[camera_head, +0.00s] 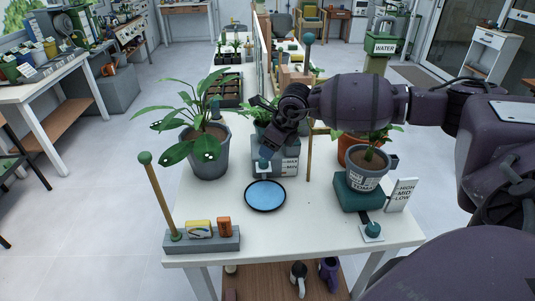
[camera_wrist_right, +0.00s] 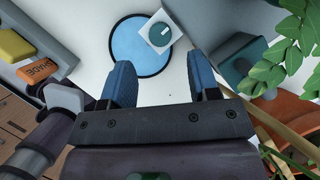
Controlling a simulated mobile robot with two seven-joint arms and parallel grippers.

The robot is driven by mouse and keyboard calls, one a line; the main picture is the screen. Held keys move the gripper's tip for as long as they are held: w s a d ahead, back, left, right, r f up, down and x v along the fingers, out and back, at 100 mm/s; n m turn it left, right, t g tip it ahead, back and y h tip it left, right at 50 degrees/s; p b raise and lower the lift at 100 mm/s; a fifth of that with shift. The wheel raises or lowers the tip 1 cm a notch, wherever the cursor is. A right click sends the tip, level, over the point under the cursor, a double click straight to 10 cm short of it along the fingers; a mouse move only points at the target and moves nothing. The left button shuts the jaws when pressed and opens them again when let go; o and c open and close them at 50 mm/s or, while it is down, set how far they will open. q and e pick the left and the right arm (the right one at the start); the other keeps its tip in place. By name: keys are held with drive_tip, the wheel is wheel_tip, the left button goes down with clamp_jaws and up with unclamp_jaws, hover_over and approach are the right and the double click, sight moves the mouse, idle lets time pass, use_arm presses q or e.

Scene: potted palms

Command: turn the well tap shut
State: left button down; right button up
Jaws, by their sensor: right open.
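The well is a round blue disc with a dark rim (camera_head: 265,196) on the white table. A teal round knob on a white square plate, the tap (camera_head: 263,166), is at its back edge, partly hidden by my gripper. In the right wrist view the tap (camera_wrist_right: 160,34) shows a pale pointer line and overlaps the rim of the blue disc (camera_wrist_right: 128,50). My right gripper (camera_head: 267,151) is just above the tap, pointing down. In its wrist view its blue fingers (camera_wrist_right: 160,64) are apart with nothing between them, and the tap shows beyond their gap. My left gripper is not in view.
A leafy potted plant (camera_head: 209,158) stands left of the well. A grey box (camera_head: 287,160) is behind the tap. At right are a labelled pot (camera_head: 367,174) and another teal knob (camera_head: 373,229). A post (camera_head: 160,200) rises at front left.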

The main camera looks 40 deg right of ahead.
drive_tip(key=shift+v, duration=2.2)
drive_tip(key=shift+a, duration=0.15)
